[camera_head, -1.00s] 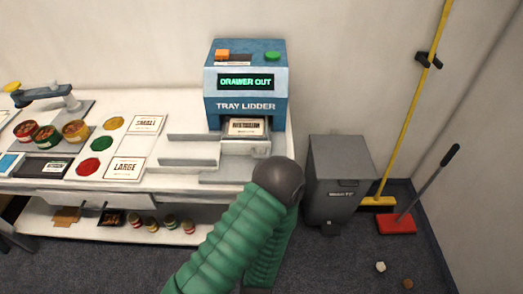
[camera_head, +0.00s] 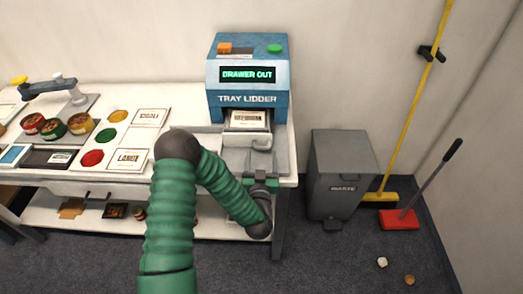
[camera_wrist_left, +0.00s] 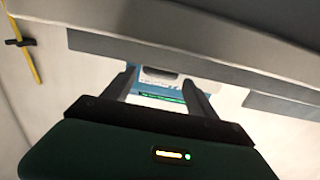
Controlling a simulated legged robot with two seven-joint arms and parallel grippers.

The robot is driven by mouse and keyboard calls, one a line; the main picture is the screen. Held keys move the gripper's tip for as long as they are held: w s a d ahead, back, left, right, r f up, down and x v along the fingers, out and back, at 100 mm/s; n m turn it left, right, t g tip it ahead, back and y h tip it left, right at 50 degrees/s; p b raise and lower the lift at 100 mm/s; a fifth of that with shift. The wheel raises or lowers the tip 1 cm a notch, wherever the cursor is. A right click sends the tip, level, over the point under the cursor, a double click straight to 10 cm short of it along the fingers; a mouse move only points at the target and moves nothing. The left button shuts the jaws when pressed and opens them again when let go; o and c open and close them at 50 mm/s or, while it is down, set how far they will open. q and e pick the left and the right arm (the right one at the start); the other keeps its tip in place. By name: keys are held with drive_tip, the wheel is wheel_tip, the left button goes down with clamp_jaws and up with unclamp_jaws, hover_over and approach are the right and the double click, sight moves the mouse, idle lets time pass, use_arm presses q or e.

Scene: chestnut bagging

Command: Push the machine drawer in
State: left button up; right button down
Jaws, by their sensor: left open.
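The blue tray lidder (camera_head: 248,80) stands at the back of the table and its display reads DRAWER OUT. Its drawer (camera_head: 260,145) sticks out at the front, with a labelled tray (camera_head: 247,120) in it. My left gripper (camera_head: 262,174) is just in front of the drawer, pointing at the machine. My forearm crosses below it, and its fingertips are small and hard to make out there. In the left wrist view the two fingers (camera_wrist_left: 166,84) are apart with nothing between them, and part of the machine (camera_wrist_left: 160,76) shows beyond. My right gripper is out of view.
A grey waste bin (camera_head: 342,170) stands right of the table. A yellow broom (camera_head: 380,196) and a red dustpan (camera_head: 399,219) are further right. Lid cards (camera_head: 127,160), colored discs and several filled tubs (camera_head: 55,128) lie on the table's left part.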

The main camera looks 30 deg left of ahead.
sight(261, 158)
use_arm(q)
drive_tip(key=shift+x, duration=1.2)
drive_tip(key=shift+w+a+f, duration=0.15)
drive_tip(key=shift+a, duration=0.3)
drive_tip(key=shift+d, duration=0.2)
drive_tip(key=c, duration=0.8)
drive_tip(key=shift+a, duration=0.1)
clamp_jaws()
